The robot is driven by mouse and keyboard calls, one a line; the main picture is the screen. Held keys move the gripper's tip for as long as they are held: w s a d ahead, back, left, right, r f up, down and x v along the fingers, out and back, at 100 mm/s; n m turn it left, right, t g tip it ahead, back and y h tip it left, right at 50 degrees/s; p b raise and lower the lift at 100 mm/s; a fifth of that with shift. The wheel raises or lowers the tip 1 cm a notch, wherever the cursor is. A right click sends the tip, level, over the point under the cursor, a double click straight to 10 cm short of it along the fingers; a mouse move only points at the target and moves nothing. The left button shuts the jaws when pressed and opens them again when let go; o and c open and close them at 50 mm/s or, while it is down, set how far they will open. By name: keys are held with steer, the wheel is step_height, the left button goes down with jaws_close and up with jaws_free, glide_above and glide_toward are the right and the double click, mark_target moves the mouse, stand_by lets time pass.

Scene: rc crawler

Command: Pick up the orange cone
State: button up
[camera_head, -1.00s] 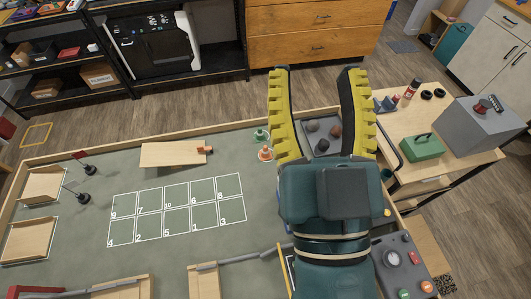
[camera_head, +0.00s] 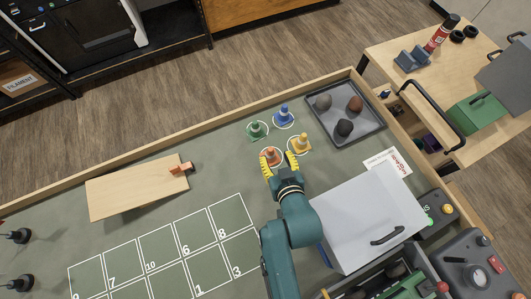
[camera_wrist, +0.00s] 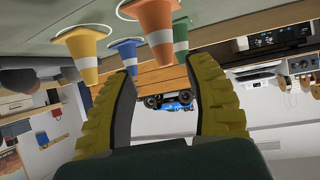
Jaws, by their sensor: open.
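The orange cone (camera_head: 271,156) stands on the green table, in a white circle. In the wrist view, which is upside down, the orange cone (camera_wrist: 157,28) points down between the fingertips, apart from both. My gripper (camera_head: 279,164) is open and empty, with its yellow fingers just on the near side of the cone. The gripper's fingers (camera_wrist: 160,72) spread on both sides of the wrist view. A yellow cone (camera_head: 301,143) stands close to the right finger, a green cone (camera_head: 257,130) and a blue cone (camera_head: 284,115) farther back.
A grey tray (camera_head: 362,138) with several rocks lies right of the cones. A grey-lidded box (camera_head: 362,215) stands right of my arm. A wooden ramp (camera_head: 125,192) and a numbered grid (camera_head: 160,248) lie to the left. The table's wooden rim (camera_head: 205,124) runs behind the cones.

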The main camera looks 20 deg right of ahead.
steer(key=x, duration=0.7)
steer(key=shift+w+a+r, duration=0.15)
steer(key=shift+w+a, duration=0.05)
steer(key=shift+w, duration=0.15)
steer(key=shift+c, duration=0.3)
jaws_close()
